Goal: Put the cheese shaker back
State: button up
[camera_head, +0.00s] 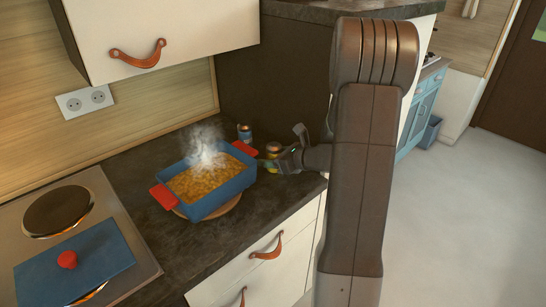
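My gripper (283,158) is over the right end of the dark counter, just right of the blue casserole dish (215,196). A small yellow-and-green container (272,148) shows right at its fingers; it may be the cheese shaker, but it is too small to be sure. I cannot tell whether the fingers hold it or are only beside it. A second small container, blue and pale (245,133), stands upright behind the dish near the back of the counter. The dish has red handles and holds steaming yellow food on a round wooden board (228,209).
A stove (130,240) with two hotplates is at the left; a blue lid (75,263) with a red knob lies on it. A white wall cabinet (160,35) with a leather pull hangs above. White drawers (262,268) with leather pulls are below the counter.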

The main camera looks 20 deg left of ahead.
jog(key=shift+r, duration=0.25)
jog(key=v, duration=1.2)
jog(key=shift+d+f, duration=0.1)
